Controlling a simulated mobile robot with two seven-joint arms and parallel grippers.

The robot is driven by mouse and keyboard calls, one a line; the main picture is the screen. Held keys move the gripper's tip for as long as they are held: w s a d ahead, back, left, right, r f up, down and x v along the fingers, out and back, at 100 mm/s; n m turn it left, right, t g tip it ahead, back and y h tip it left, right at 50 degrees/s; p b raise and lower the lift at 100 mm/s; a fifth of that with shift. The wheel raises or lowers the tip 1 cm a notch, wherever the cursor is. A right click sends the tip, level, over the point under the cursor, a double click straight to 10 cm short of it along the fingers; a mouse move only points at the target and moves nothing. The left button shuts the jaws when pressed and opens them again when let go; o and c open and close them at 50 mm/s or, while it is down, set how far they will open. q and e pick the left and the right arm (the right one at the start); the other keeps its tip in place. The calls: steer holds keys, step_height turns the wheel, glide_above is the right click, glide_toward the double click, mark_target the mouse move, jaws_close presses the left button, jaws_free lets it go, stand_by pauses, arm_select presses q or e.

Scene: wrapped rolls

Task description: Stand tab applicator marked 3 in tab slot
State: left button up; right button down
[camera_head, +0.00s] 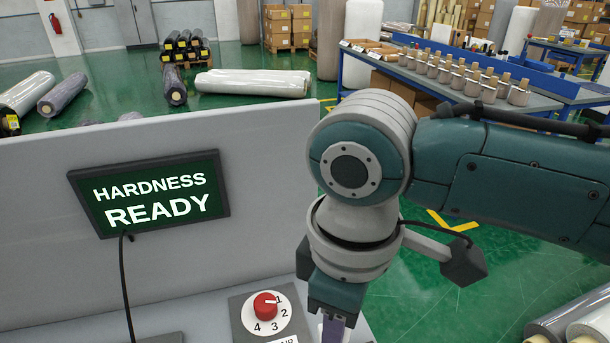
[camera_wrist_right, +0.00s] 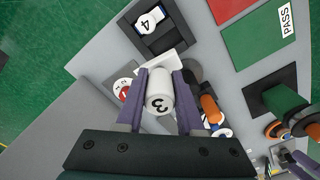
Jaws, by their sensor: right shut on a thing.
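My right gripper (camera_wrist_right: 160,92) is shut on a white cylindrical applicator marked 3 (camera_wrist_right: 159,104), its numbered end facing the right wrist camera. A flat white piece (camera_wrist_right: 158,66) lies just beyond the fingertips; I cannot tell whether it belongs to the applicator. I cannot tell which opening is the tab slot. In the head view only the top of my right gripper's purple fingers (camera_head: 334,328) shows. Purple parts at the wrist view's lower right may be my left gripper (camera_wrist_right: 296,160).
A red dial (camera_head: 265,304) numbered 1 to 4 sits on the panel, below a screen reading HARDNESS READY (camera_head: 150,194). In the wrist view, an orange-and-white item (camera_wrist_right: 210,110) lies right of the fingers, near red and green pads (camera_wrist_right: 262,38) and a green block (camera_wrist_right: 278,100).

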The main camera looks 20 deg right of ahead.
steer(key=f, duration=0.1)
steer(key=s+f+n, duration=0.1)
steer(key=f, duration=0.1)
steer(key=shift+s+a, duration=0.15)
steer(key=shift+a, duration=0.15)
steer(key=shift+d+r, duration=0.1)
steer(key=shift+r, duration=0.05)
steer(key=shift+f, duration=0.3)
step_height(320, 180, down, 6)
steer(key=b, duration=0.3)
steer(key=shift+r+b, duration=0.25)
steer(key=shift+b, duration=0.15)
steer(key=shift+r+p, duration=0.1)
steer(key=shift+p, duration=0.2)
